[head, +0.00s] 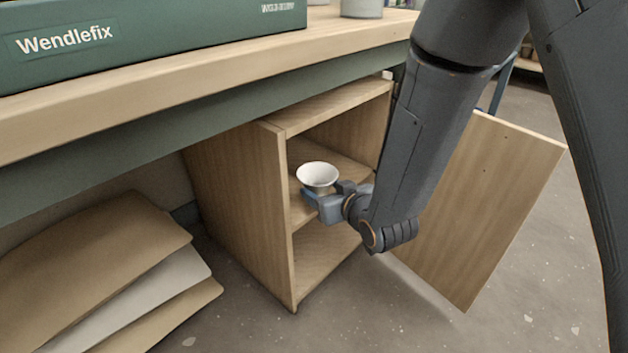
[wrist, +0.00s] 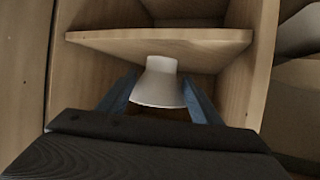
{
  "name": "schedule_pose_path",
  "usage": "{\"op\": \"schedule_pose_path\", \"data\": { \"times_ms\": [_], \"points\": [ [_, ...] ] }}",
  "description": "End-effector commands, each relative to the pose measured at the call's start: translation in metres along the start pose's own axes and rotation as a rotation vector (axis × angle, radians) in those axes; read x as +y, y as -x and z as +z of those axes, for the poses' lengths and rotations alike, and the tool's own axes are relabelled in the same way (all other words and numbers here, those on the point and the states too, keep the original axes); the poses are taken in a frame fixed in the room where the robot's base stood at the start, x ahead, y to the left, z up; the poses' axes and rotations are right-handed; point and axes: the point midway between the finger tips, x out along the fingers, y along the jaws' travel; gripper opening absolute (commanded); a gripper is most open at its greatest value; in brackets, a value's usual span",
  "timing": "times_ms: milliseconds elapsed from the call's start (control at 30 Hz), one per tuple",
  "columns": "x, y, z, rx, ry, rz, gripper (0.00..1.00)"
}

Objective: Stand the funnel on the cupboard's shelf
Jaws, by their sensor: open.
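The white funnel (head: 317,175) is upright, wide mouth up, just above the middle shelf (head: 302,212) of the open wooden cupboard (head: 235,185). In the wrist view, which looks upside down, the funnel (wrist: 158,84) is between my two blue fingers, its narrow end against the bare face of the shelf (wrist: 110,47). It appears to stand on the shelf near the front, though the contact is not clear. My gripper (head: 320,192) is open around the funnel; it also shows in the wrist view (wrist: 160,92). The funnel's lower part is hidden in the head view.
The cupboard door (head: 492,205) stands open to the right of my arm. A workbench (head: 190,75) overhangs the cupboard, with a green Wendlefix box (head: 160,35) on it. Cardboard sheets (head: 95,255) lean at the left. The lower compartment (head: 325,258) looks empty.

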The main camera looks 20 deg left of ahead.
Motion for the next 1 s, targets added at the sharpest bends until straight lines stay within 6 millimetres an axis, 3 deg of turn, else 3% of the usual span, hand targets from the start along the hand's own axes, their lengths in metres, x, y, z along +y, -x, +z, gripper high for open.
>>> {"op": "schedule_pose_path", "data": {
  "times_ms": [200,567,800,1000],
  "points": [
    [0.000,0.025,-0.001,0.002,0.001,0.000,0.58],
    [0.000,0.029,0.000,0.001,0.001,0.000,0.58],
    [0.000,0.029,0.000,0.001,0.001,0.000,0.99],
    [0.000,0.029,0.000,0.001,0.001,0.000,1.00]
  ]
}}
